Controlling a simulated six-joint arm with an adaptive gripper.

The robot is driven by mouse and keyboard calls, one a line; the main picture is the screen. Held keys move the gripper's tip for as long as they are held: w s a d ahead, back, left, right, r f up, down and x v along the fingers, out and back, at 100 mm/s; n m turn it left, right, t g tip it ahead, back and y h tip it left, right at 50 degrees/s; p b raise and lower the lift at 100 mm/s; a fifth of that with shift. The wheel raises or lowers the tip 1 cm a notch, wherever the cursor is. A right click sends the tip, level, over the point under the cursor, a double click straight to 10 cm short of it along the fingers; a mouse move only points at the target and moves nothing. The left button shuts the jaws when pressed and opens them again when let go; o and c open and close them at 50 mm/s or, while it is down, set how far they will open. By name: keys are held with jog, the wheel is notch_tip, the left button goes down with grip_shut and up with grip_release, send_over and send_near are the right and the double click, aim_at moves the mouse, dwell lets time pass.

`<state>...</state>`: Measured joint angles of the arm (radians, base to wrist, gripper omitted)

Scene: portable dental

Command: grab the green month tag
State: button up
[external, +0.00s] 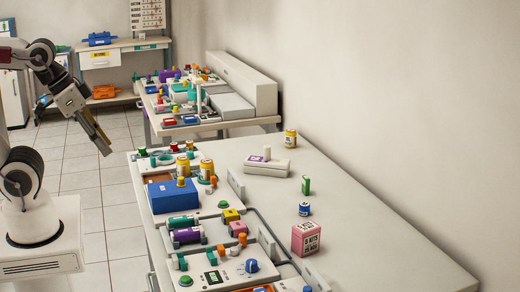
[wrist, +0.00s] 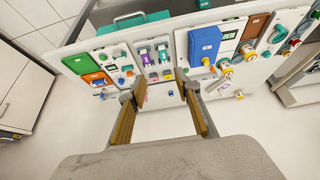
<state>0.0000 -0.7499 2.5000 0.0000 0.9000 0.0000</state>
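A small green upright piece with a pale marking, which looks like the green month tag (external: 306,185), stands on the right, open part of the near table in the external view. I cannot make it out for certain in the wrist view. My gripper (external: 103,146) hangs in the air to the left of the near table, well apart from the tag. In the wrist view my gripper (wrist: 160,95) is open, with its two brown-yellow fingers spread and nothing held between them.
Around the tag stand a yellow jar (external: 290,138), a small blue-and-white jar (external: 304,209), a pink box (external: 306,239) and a white device (external: 267,167). A blue box (external: 173,196) and several coloured parts crowd the table's left side. The table's right side is mostly clear.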

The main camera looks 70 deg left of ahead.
jog(key=o, duration=0.3)
jog(key=w+a+f+m+t+y, duration=0.15)
jog(key=w+a+m, duration=0.25)
jog(key=w+m, duration=0.95)
jog(key=w+a+m+t, duration=0.3)
jog(key=w+a+m, duration=0.15)
jog(key=w, duration=1.75)
jog(key=w+a+f+m+t+h, duration=0.1)
jog(key=w+a+f+m+t, duration=0.2)
jog(key=w+f+m, duration=1.3)
jog(key=m+h, duration=0.1)
jog(key=m, duration=0.2)
send_near(306, 186)
jog(key=w, duration=0.1)
jog(key=w+a, duration=0.1)
jog(key=shift+w+a+t, duration=0.1)
jog(key=shift+w+t, duration=0.15)
jog(key=shift+w, duration=0.05)
